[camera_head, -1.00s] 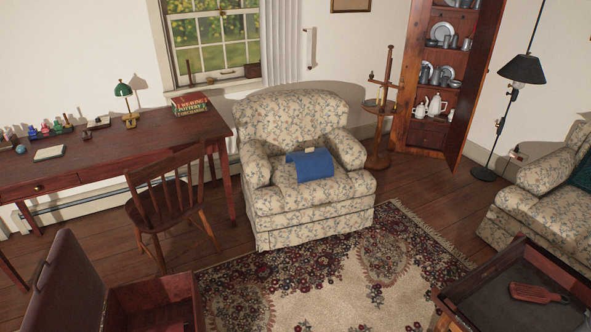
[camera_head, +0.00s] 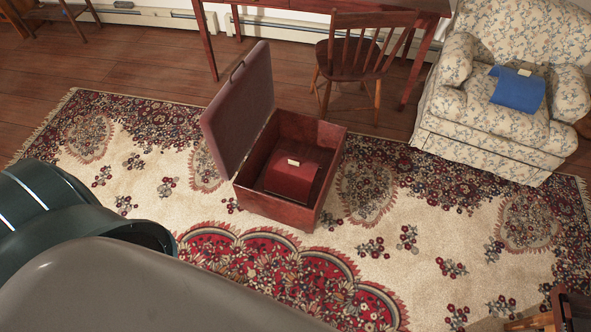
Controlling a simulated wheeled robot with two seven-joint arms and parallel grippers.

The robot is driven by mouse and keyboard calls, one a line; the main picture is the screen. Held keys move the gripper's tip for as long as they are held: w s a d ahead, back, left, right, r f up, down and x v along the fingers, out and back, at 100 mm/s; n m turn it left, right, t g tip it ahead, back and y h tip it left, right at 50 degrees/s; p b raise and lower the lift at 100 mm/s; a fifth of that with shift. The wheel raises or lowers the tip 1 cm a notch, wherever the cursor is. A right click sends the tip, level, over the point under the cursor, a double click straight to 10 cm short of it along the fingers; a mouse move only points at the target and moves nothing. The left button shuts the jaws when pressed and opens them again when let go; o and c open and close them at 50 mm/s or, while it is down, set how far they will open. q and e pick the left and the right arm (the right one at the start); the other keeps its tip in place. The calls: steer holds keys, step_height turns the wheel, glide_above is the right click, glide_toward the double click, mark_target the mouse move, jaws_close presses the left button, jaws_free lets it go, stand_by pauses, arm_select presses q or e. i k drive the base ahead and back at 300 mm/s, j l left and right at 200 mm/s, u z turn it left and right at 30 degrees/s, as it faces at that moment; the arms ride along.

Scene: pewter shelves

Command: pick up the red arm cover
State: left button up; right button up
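A dark red cover (camera_head: 291,179) with a small pale tag lies inside an open wooden chest (camera_head: 275,206) on the rug. The chest's lid (camera_head: 240,105) stands up on its left side. A similar blue cover (camera_head: 518,92), also with a pale tag, lies on the seat of the floral armchair at the upper right. Neither of my grippers is in view; only parts of my own body show at the lower left.
The patterned rug (camera_head: 420,215) around the chest is mostly clear. A wooden chair (camera_head: 352,55) and a desk stand behind the chest. The floral armchair (camera_head: 480,130) stands to the right. A wooden piece of furniture shows at the lower right corner.

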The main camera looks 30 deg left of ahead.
mark_target(289, 175)
steer(key=u, duration=1.3)
steer(key=i+l+u, duration=0.1)
steer(key=l+u, duration=0.55)
steer(key=u, duration=0.15)
steer(key=l+u, duration=0.45)
steer(key=k+l+u, duration=0.1)
steer(key=l, duration=0.4)
steer(key=l+u, duration=0.1)
steer(key=l, duration=0.4)
steer(key=k+l+u, duration=0.1)
steer(key=l, duration=0.35)
steer(key=k, duration=0.1)
